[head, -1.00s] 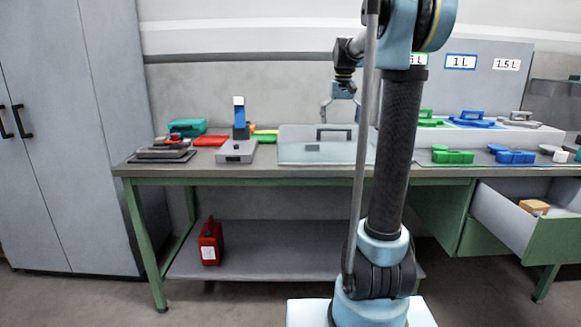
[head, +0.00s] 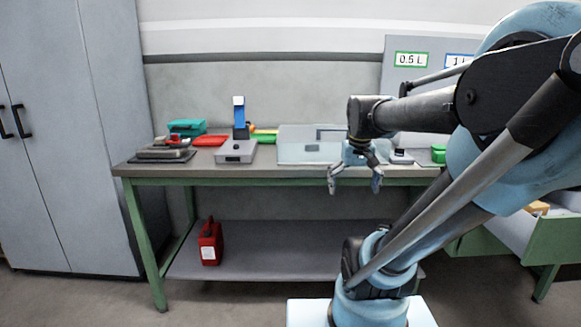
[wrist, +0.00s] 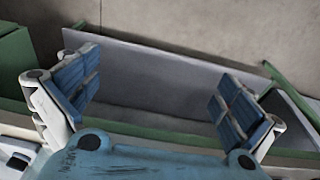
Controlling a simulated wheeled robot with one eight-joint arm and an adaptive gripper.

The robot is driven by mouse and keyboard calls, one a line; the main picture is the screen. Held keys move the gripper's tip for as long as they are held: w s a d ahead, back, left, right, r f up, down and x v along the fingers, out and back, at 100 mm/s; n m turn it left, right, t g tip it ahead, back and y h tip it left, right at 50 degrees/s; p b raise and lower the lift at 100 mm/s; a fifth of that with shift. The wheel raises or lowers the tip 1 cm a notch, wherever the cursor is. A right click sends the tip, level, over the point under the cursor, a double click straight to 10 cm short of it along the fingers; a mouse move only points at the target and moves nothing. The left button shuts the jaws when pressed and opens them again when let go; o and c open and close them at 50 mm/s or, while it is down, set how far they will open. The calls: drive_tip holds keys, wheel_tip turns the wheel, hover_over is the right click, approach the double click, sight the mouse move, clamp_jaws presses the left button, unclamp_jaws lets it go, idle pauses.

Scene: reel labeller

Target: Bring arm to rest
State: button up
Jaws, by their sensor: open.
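My gripper (head: 355,181) is open and empty in the head view, hanging in front of the workbench's front edge near the clear bin. Its two fingers point downward and stand apart. In the wrist view my gripper (wrist: 165,98) shows both blue-padded fingers spread wide with nothing between them. Behind the fingers lies a grey panel with green edging. My arm covers the right part of the bench in the head view.
The workbench (head: 262,176) carries a clear bin (head: 305,152), a grey device with a blue post (head: 240,120), and red (head: 210,140) and teal (head: 187,127) items. An open drawer (head: 500,225) juts out at right. A red canister (head: 210,243) stands on the lower shelf.

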drive_tip(key=s+f, duration=0.9)
drive_tip(key=f, duration=0.2)
drive_tip(key=shift+s+f, duration=0.35)
drive_tip(key=shift+c, duration=0.6)
